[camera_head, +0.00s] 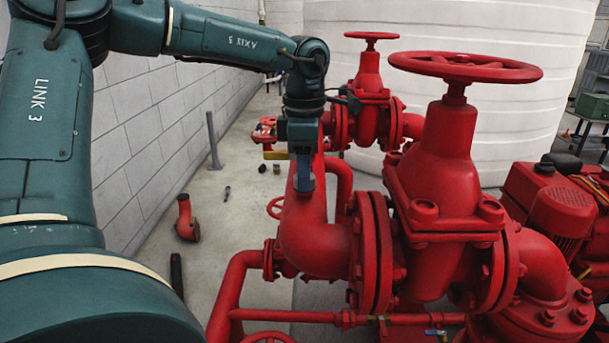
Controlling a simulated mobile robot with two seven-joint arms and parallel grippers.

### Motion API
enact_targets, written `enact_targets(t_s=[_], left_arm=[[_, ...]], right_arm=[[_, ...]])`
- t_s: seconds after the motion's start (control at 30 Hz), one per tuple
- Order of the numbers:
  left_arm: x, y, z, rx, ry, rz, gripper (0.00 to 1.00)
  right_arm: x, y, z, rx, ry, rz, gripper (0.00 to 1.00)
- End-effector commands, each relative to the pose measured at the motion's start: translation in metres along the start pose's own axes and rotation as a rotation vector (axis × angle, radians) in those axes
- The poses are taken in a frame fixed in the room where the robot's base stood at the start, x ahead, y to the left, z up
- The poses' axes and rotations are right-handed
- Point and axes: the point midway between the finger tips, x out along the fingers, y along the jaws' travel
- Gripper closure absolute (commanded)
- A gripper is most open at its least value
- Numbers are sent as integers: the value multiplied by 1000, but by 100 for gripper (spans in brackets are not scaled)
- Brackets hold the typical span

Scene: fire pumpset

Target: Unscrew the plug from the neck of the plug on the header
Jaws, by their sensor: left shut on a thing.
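The header is a thick red pipe (310,235) with an elbow, left of the large flanged gate valve (440,180). My left arm comes in from the left and reaches over to it. My left gripper (304,186) points down in front of the pipe's upper part, with its blue-grey fingers close together. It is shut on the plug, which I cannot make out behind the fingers. The neck is hidden too. My right gripper is out of view.
Handwheels (464,67) stand up on the right and behind. A red motor (550,205) is at the right, a white tank (480,25) behind. A loose pipe elbow (186,217) and small parts lie on the floor. A block wall (150,115) runs along the left.

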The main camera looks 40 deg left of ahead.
Motion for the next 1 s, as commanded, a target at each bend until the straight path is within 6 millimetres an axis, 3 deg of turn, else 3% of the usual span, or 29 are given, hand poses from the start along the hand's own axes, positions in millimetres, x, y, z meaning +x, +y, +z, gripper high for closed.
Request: enact_targets(t_s=[0.3, 0.6, 1.0], left_arm=[[0, 0, 0, -31, 0, 1, 92], [1, 0, 0, -384, 0, 2, 92], [1, 0, 0, -472, 1, 2, 92]], right_arm=[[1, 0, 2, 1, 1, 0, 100], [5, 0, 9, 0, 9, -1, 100], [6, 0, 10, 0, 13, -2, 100]])
